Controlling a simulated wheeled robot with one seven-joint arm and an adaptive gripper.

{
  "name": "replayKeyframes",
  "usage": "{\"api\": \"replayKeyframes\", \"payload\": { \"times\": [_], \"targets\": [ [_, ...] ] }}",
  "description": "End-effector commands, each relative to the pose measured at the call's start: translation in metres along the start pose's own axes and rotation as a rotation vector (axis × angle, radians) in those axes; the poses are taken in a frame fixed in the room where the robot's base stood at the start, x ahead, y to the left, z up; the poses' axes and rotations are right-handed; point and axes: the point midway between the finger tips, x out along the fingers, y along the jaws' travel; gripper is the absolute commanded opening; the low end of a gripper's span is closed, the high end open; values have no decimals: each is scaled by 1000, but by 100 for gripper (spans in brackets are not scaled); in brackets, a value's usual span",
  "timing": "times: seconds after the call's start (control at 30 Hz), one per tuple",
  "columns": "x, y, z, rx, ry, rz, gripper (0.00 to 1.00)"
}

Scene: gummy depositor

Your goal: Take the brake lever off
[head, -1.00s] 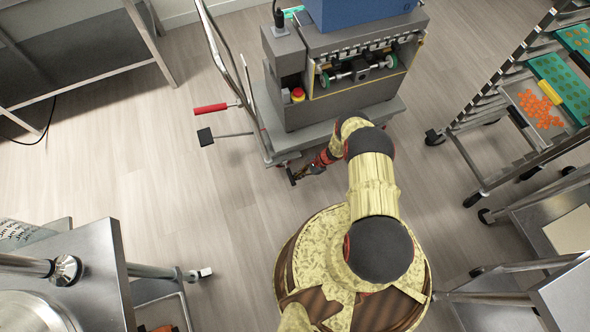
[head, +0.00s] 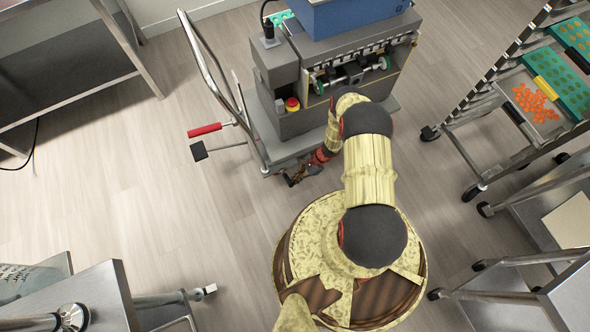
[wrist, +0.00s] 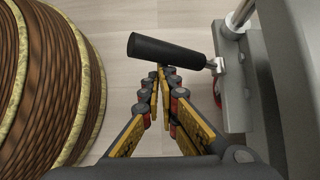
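A lever with a black cylindrical grip (wrist: 165,50) and a short metal end joins the grey cart's corner in the wrist view; I take it to be the brake lever. My gripper (wrist: 161,72) points at it, its fingers a narrow gap apart with floor showing between them. The fingertips are just short of the grip in the picture; contact cannot be told. In the head view my gripper (head: 291,181) is low beside the near left corner of the machine's cart (head: 285,150). The lever is too small to make out there.
A red-handled lever (head: 204,130) and a black pad on a rod (head: 199,151) stick out left of the cart. A tray rack (head: 470,150) stands right and a steel table (head: 75,295) lower left. Floor (head: 150,200) left of the cart is clear.

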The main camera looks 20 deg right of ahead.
Motion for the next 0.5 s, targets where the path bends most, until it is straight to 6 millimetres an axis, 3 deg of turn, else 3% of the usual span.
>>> {"api": "replayKeyframes", "payload": {
  "times": [0.5],
  "targets": [
    [-5,-7,4,-6,-7,-7,0]
  ]
}}
